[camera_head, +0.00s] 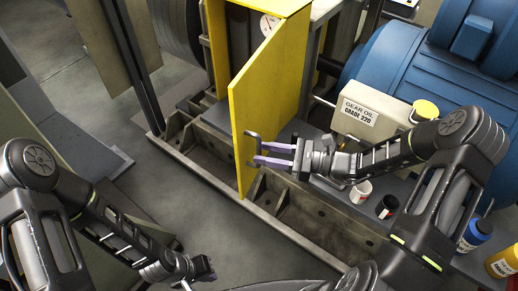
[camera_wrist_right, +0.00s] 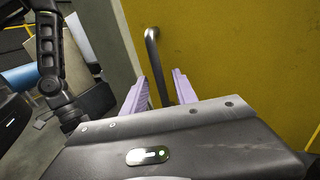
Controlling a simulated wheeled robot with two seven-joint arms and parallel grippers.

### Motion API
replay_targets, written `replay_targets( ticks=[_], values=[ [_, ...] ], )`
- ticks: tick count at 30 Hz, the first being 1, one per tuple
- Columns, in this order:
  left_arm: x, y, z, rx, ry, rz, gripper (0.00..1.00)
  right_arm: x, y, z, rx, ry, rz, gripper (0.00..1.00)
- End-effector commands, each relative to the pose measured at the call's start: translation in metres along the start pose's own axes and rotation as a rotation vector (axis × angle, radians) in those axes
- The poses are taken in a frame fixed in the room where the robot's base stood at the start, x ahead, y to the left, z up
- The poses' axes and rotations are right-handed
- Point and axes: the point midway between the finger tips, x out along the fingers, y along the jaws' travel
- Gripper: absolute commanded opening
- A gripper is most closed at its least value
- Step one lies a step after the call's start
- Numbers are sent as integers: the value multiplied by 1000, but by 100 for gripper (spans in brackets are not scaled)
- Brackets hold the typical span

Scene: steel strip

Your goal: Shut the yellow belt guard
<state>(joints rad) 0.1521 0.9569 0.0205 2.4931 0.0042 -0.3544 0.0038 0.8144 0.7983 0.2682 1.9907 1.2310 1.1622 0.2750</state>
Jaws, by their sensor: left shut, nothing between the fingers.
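The yellow belt guard (camera_head: 270,90) stands open as a tall flat panel, swung out from the yellow frame (camera_head: 262,8). A metal bar handle (camera_head: 252,140) is on its face; in the right wrist view the handle (camera_wrist_right: 152,38) shows against the yellow panel (camera_wrist_right: 225,50). My right gripper (camera_head: 260,154) is at the handle with its purple fingers apart. In the right wrist view the handle bar runs down between the fingers (camera_wrist_right: 158,80); I cannot tell whether they touch it. My left gripper (camera_head: 206,268) is shut and empty, low at the front, away from the guard.
A gear oil can (camera_head: 368,114) with a yellow cap stands right of the guard, before a blue motor (camera_head: 405,60). Small jars (camera_head: 387,206) and bottles (camera_head: 475,234) stand on the ledge near my right arm. A steel base rail (camera_head: 215,180) runs below.

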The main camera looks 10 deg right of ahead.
Motion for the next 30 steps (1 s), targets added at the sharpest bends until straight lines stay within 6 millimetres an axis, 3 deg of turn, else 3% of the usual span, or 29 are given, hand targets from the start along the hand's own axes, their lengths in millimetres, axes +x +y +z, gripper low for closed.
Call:
replay_targets(
  ticks=[5,14,26,30],
  values=[
    [-4,1,1,-1,-1,-2,0,18,0,1,0,0,0,34],
    [-4,1,1,-1,-2,-2,0,20,0,0,0,1,-1,34],
    [-4,1,1,-1,-2,-1,0,20,0,0,0,1,-1,2],
    [-4,1,1,-1,-2,-1,0,20,0,0,0,1,-1,0]
  ],
)
